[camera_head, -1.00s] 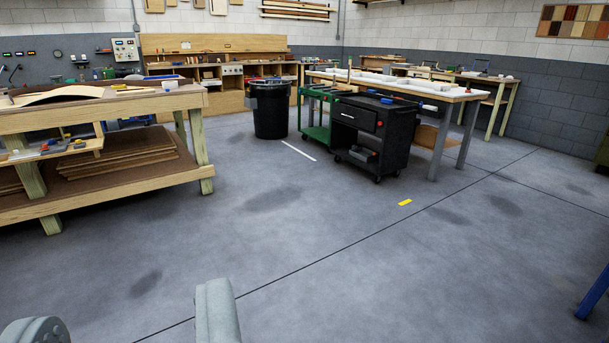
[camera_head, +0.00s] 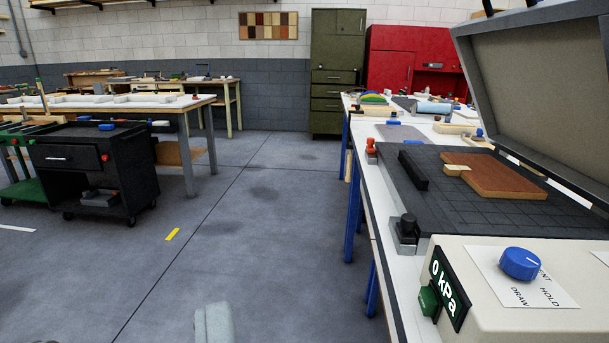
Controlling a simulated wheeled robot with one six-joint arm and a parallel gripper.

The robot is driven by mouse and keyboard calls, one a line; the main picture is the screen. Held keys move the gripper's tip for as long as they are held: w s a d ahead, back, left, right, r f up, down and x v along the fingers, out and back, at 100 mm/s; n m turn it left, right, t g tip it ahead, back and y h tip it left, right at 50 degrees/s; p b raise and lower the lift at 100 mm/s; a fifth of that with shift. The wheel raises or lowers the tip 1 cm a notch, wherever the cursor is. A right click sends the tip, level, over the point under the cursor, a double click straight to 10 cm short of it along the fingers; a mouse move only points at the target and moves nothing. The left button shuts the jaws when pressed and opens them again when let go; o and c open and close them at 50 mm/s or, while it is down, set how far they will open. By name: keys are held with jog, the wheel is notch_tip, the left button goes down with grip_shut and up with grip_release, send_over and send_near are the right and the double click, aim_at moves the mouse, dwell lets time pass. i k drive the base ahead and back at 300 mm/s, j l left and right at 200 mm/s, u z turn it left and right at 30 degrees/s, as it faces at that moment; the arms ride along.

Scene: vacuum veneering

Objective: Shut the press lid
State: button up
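The press stands at the right on a white-topped bench with blue legs. Its lid (camera_head: 540,90) is raised and tilted back, cut off by the right edge. The dark gridded press bed (camera_head: 470,215) lies open below it. A brown panel (camera_head: 497,175) with a small light wood block (camera_head: 457,170) rests on the bed. In front is the control box (camera_head: 500,320) with a blue knob (camera_head: 520,263), a green button (camera_head: 428,300) and a display reading 0 kPa. Of my gripper only a pale grey part (camera_head: 213,323) shows at the bottom edge, well left of the press; its fingers cannot be made out.
The bench (camera_head: 383,240) continues behind the press, with tools on it. A black cart (camera_head: 95,170) and a worktable (camera_head: 180,107) stand at the left. The grey floor between them and the bench is clear. A green cabinet (camera_head: 335,70) and a red cabinet (camera_head: 400,60) stand at the back.

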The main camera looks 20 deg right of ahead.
aim_at(537, 74)
jog(key=i+j+z, duration=0.1)
jog(key=z, duration=0.35)
jog(key=i+j+z, duration=0.2)
jog(key=z, duration=0.25)
jog(key=i+j+z, duration=0.25)
jog(key=z, duration=0.25)
jog(key=i+j+z, duration=0.1)
jog(key=j+z, duration=0.2)
jog(key=z, duration=0.15)
